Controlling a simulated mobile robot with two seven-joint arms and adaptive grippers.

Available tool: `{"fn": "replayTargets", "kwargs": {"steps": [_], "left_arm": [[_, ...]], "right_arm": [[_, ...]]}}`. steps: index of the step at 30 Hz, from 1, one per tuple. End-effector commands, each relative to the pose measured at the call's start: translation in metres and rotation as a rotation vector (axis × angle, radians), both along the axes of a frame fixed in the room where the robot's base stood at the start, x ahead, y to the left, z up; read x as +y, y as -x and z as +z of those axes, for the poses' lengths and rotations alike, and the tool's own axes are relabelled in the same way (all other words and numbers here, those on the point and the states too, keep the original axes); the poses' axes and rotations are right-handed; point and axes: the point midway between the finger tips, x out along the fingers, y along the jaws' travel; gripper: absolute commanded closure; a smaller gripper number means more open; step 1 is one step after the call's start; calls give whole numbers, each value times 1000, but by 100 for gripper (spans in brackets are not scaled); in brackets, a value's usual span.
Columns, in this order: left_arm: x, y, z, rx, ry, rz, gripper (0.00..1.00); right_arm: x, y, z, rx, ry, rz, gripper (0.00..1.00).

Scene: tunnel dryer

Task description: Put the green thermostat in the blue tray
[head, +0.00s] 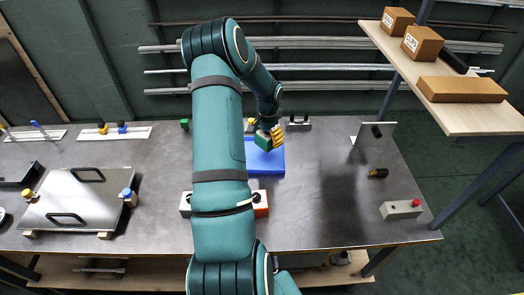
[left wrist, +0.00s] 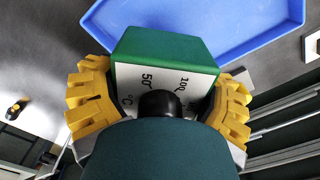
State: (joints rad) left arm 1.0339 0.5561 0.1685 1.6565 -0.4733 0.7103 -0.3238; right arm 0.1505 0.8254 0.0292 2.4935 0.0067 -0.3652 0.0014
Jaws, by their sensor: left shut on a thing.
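The green thermostat (left wrist: 160,48) has a white face with "50" and "100" marks and a black knob. My left gripper (left wrist: 160,100) is shut on it, with yellow fingers on both sides. In the head view the left gripper (head: 271,136) holds the thermostat (head: 262,141) over the upper part of the blue tray (head: 268,168). The blue tray also shows behind the thermostat in the left wrist view (left wrist: 245,35). I cannot tell the exact height of the thermostat above the tray. My arm hides the tray's left side. My right gripper is not in view.
A metal plate with handles (head: 75,203) lies on the left of the workbench (head: 330,215). A shelf (head: 455,115) with cardboard boxes overhangs the back right. A small green block (head: 184,124) sits behind my arm.

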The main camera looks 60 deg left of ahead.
Motion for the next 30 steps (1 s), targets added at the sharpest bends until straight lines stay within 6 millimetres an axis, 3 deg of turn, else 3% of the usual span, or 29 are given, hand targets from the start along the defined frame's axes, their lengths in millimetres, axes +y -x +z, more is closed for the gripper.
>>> {"fn": "replayTargets", "kwargs": {"steps": [3,10,17,29,30], "left_arm": [[0,0,-20,0,1,1,68],[0,-1,-37,-1,0,0,68],[-1,-1,-66,0,1,-1,68],[0,-1,-72,-1,-1,-1,68],[0,-1,-71,-1,0,-1,12]], "right_arm": [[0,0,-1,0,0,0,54],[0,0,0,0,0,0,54],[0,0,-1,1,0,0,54],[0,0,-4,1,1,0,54],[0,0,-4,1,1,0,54]]}}
